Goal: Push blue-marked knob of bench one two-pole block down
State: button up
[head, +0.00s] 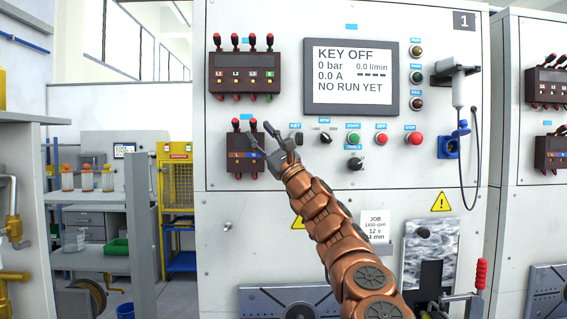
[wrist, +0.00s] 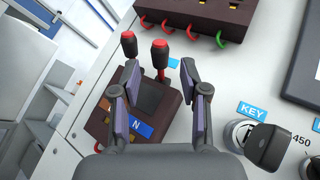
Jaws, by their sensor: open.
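The two-pole block (head: 236,164) is a dark brown box on bench one, left of the key switch. Its two red-tipped levers both stand up. The right knob (head: 253,123) is above the blue N label; in the wrist view this knob (wrist: 160,47) shows between my fingertips, beyond them. The left knob (wrist: 128,37) is outside the left finger. The blue label (wrist: 137,129) shows low between the fingers. My gripper (head: 262,136) is open and empty, in front of the block's right side. It hides part of the block; contact with the knob cannot be told.
A four-lever block (head: 243,74) is above, its levers up. The key switch (wrist: 263,143) is close to the right. A screen (head: 351,77) reads KEY OFF. Several buttons and a hanging hose handset (head: 459,90) are farther right.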

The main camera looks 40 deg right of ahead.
jog(key=v, duration=0.9)
jog(key=shift+s, duration=0.3)
dwell(0.7)
jog(key=shift+f, duration=0.1)
dwell(0.7)
